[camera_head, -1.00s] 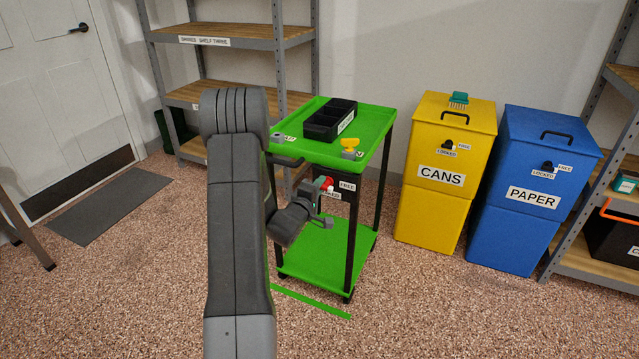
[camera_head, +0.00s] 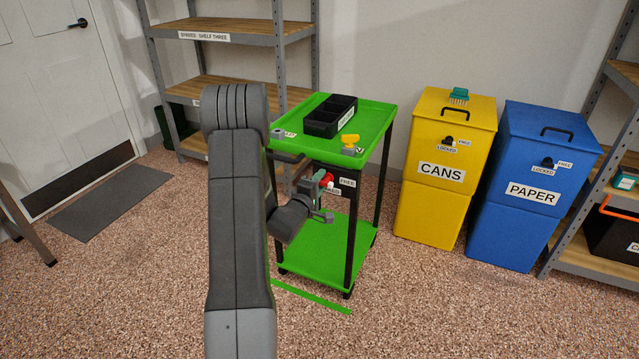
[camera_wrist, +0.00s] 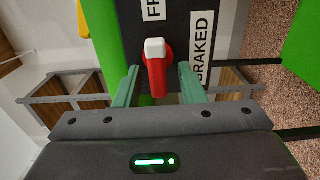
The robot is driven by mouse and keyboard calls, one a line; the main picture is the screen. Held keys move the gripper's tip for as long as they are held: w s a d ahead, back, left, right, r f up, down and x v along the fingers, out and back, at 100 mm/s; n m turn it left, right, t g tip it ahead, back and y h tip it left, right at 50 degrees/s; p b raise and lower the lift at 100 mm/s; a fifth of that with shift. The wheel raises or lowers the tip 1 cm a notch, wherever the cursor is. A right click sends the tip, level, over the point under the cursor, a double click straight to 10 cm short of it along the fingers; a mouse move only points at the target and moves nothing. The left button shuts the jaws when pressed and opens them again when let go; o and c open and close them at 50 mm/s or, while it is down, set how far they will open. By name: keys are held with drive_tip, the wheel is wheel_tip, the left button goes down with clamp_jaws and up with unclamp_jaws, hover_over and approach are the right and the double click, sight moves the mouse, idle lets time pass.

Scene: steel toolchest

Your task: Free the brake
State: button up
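The green cart (camera_head: 376,130) stands in the middle of the head view. Its dark front panel carries a red brake lever (camera_head: 328,179) beside a FREE label (camera_head: 347,182) and a BRAKED label (camera_head: 332,191), which is partly hidden. In the wrist view the red lever (camera_wrist: 156,75) has a white end, and the BRAKED label (camera_wrist: 202,50) is to its right; the FREE label (camera_wrist: 152,9) is cut off above it. My gripper (camera_wrist: 158,85) is open, with its two greenish fingers on either side of the lever. A gap shows on both sides.
A black divided bin (camera_head: 319,130) and a yellow knob (camera_head: 350,141) are on the cart's top. Yellow CANS (camera_head: 435,205) and blue PAPER (camera_head: 520,225) bins stand to the right. A shelf rack (camera_head: 283,60) is behind. The floor in front is open.

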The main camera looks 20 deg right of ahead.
drive_tip(key=p+v, duration=0.1)
drive_tip(key=v, duration=1.2)
drive_tip(key=shift+s+a, duration=0.25)
drive_tip(key=shift+s, duration=0.05)
drive_tip(key=shift+d, duration=0.1)
drive_tip(key=b+x, duration=0.1)
drive_tip(key=x, duration=1.2)
drive_tip(key=shift+w+d, duration=0.2)
drive_tip(key=shift+w, duration=0.15)
drive_tip(key=shift+s+a, duration=0.1)
